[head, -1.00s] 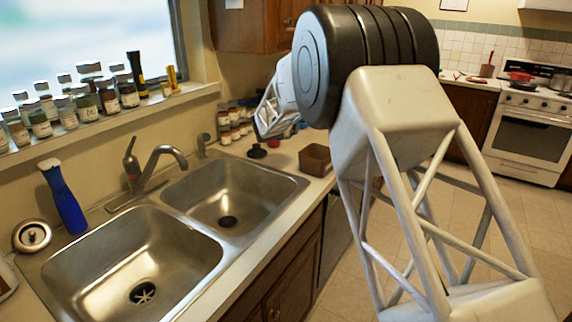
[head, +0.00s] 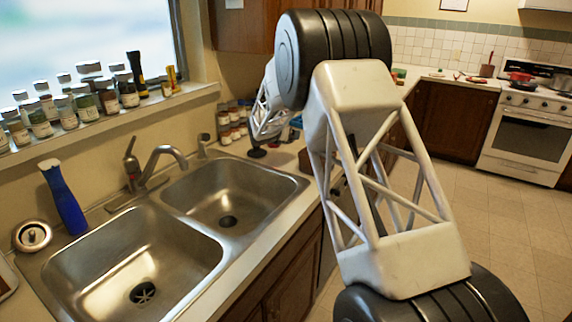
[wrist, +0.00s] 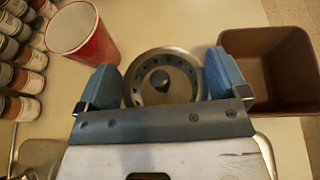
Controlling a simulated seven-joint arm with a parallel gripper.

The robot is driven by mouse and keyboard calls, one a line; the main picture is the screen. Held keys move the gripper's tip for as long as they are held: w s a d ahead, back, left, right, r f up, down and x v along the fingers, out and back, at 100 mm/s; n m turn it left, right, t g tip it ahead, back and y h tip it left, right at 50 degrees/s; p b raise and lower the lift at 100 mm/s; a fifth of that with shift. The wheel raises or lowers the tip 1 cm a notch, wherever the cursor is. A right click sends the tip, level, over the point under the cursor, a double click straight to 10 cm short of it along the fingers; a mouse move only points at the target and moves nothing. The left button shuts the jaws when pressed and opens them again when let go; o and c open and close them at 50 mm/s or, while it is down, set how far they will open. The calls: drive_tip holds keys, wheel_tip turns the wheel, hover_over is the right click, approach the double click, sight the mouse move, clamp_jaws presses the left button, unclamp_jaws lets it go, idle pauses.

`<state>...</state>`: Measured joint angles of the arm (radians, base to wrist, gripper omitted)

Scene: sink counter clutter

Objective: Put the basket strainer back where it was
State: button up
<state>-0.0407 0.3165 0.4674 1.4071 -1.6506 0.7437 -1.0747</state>
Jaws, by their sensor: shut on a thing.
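The basket strainer (wrist: 160,95) is a round metal piece with a ring of holes and a dark centre. In the wrist view it sits between the two blue fingers of my gripper (wrist: 163,72), which is shut on it. In the head view the end of my arm is over the far counter beyond the right basin, and the fingers and held strainer cannot be made out clearly. The double sink has a left basin (head: 110,262) and a right basin (head: 205,187), each with a dark drain at its bottom.
A red cup (wrist: 92,48) stands left of the strainer and a brown box (wrist: 272,108) right of it. Spice jars (wrist: 22,80) line the wall side. A faucet (head: 158,160), a blue bottle (head: 65,200) and a round metal piece (head: 33,237) stand by the sink.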

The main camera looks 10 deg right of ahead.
idle(0.4)
hover_over(286, 163)
drive_tip(key=shift+f, duration=2.5)
drive_tip(key=shift+f, duration=0.1)
drive_tip(key=shift+f, duration=2.4)
drive_tip(key=shift+f, duration=0.2)
drive_tip(key=o, duration=0.6)
drive_tip(key=shift+o, duration=0.2)
drive_tip(key=shift+r, duration=0.2)
drive_tip(key=shift+v, duration=0.85)
drive_tip(key=v, duration=1)
drive_tip(key=shift+a, duration=0.15)
